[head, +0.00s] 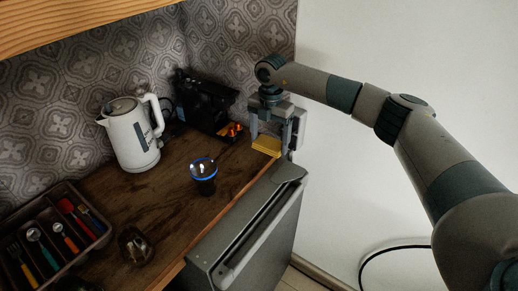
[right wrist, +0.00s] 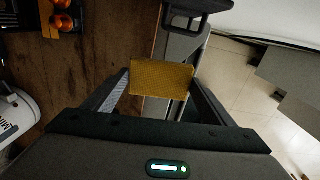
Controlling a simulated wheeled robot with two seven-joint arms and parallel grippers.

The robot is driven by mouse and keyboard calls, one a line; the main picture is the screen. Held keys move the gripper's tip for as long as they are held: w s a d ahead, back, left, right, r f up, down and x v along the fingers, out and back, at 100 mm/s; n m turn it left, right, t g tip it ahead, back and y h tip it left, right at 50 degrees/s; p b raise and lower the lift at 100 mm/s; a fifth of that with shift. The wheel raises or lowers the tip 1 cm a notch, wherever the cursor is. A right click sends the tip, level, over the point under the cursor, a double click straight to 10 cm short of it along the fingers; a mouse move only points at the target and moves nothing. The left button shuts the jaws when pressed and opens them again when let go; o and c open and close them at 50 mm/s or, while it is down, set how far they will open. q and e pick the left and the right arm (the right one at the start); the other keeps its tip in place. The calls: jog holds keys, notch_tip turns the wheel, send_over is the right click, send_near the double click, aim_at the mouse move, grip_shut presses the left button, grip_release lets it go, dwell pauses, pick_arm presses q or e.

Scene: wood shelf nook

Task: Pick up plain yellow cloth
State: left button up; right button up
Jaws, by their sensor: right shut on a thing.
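The plain yellow cloth (head: 267,146) is at the right end of the wooden counter in the head view. It also shows in the right wrist view (right wrist: 161,79) as a flat yellow rectangle between the two fingers. My right gripper (head: 276,142) points down over the counter's right edge and is shut on the cloth. In the right wrist view the fingers touch the cloth's left and right sides. Whether the cloth still touches the counter, I cannot tell. My left gripper is not in view.
A white kettle (head: 131,138), a black machine (head: 205,102) and a dark cup with a blue rim (head: 204,178) stand on the wooden counter (head: 172,207). A cutlery tray (head: 92,243) is at left. A grey appliance (head: 262,222) stands below the front edge. A white wall is at right.

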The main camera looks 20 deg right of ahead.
jog(key=shift+d+r, duration=0.15)
jog(key=shift+d, duration=0.45)
jog(key=shift+a, duration=0.1)
